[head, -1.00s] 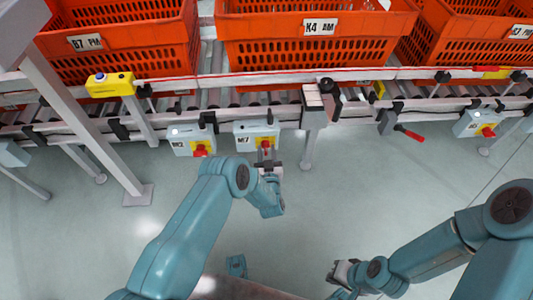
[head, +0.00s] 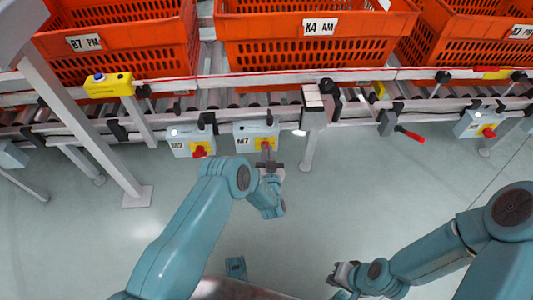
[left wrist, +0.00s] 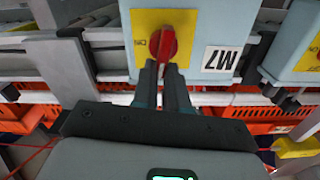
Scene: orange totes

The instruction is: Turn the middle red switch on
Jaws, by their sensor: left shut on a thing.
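The middle red switch (left wrist: 163,45) is a red rotary knob on a yellow plate, on the front of a pale blue-grey box marked M7 (left wrist: 222,60). In the head view the box (head: 243,131) hangs below the conveyor rail, between two similar boxes. My left gripper (left wrist: 165,68) is shut on the knob, its two fingertips at the knob's lower end in the wrist view; in the head view the fingers partly cover the knob. My right gripper (head: 336,272) hangs low over the floor, away from the boxes; its jaw opening is unclear.
A similar box with a red switch (head: 199,151) is at left, and another box (head: 468,123) is at far right. Orange totes (head: 318,50) stand on the conveyor above. A red-handled lever (head: 410,133) sticks out at right. The floor below is clear.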

